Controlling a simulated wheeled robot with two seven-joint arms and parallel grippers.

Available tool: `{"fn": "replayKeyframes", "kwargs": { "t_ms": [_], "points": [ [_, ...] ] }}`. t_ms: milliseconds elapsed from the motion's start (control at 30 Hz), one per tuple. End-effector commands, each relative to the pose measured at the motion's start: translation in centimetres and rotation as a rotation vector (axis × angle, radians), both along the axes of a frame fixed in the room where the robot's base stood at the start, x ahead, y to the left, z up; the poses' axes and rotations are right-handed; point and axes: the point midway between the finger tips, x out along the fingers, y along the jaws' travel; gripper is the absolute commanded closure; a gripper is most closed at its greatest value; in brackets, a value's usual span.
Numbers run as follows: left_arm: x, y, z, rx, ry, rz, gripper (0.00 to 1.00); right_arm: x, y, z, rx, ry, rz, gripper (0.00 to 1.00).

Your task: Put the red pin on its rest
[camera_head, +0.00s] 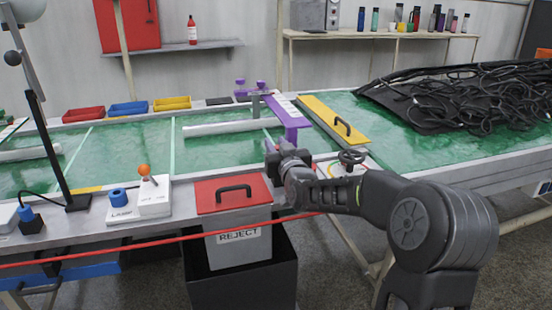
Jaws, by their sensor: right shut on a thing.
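My right arm comes in from the lower right and reaches left over the near edge of the bench. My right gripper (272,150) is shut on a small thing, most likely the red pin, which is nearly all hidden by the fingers. It is just behind the red-lidded reject bin and in front of the purple bracket (290,118). The rest for the pin cannot be made out clearly. My left gripper is not in view.
The reject bin's red lid (232,193) has a black handle. A red cord (120,246) crosses in front. A white box with an orange knob (152,190) stands left. A yellow plate (325,118) and black hoses (470,95) lie right. The green belt (110,160) is mostly clear.

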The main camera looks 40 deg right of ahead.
Motion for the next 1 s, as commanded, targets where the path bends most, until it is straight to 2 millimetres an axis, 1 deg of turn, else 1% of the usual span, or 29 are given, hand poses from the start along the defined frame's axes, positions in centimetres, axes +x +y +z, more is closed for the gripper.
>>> {"fn": "replayKeyframes", "kwargs": {
  "t_ms": [33,100,200,500,767,800,1000],
  "points": [
    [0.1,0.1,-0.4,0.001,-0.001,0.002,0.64,0.0,0.0,-1.3,0.003,0.004,0.0,1.0],
    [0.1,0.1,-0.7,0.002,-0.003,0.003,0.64,0.0,0.0,-2.4,0.002,0.003,-0.001,1.0],
    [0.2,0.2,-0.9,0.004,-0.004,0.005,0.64,0.0,0.0,-3.6,0.002,0.003,0.0,1.0],
    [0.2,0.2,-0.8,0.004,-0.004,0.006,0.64,0.0,0.0,-3.8,0.001,0.001,0.0,1.0],
    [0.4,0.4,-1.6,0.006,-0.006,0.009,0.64,0.0,0.0,-4.4,0.001,0.001,0.0,1.0],
    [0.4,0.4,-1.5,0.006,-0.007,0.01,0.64,0.0,0.0,-4.2,0.001,0.001,-0.001,0.72],
    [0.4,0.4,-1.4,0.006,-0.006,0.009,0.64,0.0,0.0,-4.2,0.001,0.001,0.0,0.56]
  ]
}}
